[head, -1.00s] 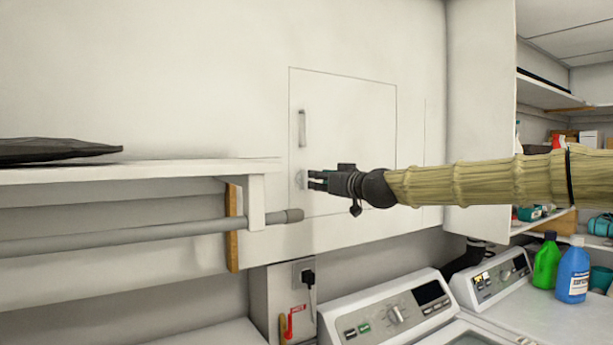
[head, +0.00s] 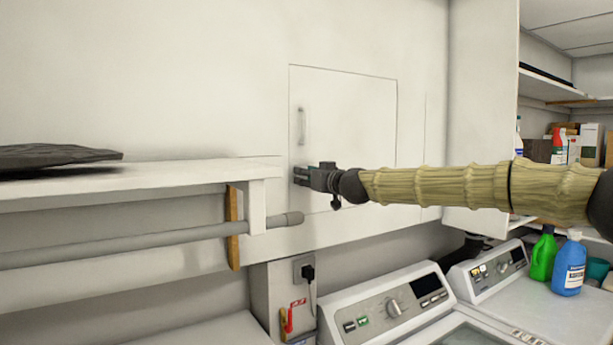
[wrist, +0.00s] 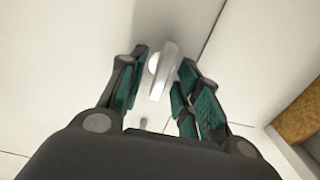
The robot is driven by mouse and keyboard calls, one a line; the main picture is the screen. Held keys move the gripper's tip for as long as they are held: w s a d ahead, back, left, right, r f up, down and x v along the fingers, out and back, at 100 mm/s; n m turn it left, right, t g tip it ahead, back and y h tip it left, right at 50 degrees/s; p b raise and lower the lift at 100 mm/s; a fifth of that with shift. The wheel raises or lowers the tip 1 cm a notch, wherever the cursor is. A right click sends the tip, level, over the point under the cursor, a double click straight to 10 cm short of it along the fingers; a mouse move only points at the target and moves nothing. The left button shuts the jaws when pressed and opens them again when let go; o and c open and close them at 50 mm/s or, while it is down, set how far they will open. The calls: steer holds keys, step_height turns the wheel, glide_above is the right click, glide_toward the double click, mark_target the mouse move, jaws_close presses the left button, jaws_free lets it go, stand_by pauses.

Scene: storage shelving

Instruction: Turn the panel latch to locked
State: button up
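The panel (head: 350,120) is a white square door in the wall, and it looks flush with the wall. It has a vertical handle (head: 302,126) near its left edge. The panel latch (wrist: 163,72) is a small pale lever on a round base; in the wrist view it lies between the fingers of my gripper (wrist: 160,85). The fingers are apart, with a gap showing on both sides of the lever. In the head view my gripper (head: 298,176) is at the panel's lower left edge and hides the latch.
A white shelf (head: 130,180) with a grey rod (head: 130,238) under it ends just left of and below my gripper. Washing machines (head: 385,305) stand below right. Bottles (head: 568,266) stand on the right. The wall above the panel is clear.

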jaws_close()
steer(key=shift+f+m+b, duration=0.1)
steer(key=shift+m+b, duration=0.2)
steer(key=shift+b, duration=0.2)
steer(key=m+b, duration=0.3)
steer(key=m, duration=0.2)
steer(key=m+b, duration=0.3)
steer(key=m, duration=0.3)
steer(key=m+b, duration=0.3)
steer(key=m, duration=0.3)
steer(key=shift+w+d+f, duration=0.15)
steer(key=shift+d+f, duration=0.05)
steer(key=shift+d, duration=0.05)
steer(key=shift+m, duration=0.3)
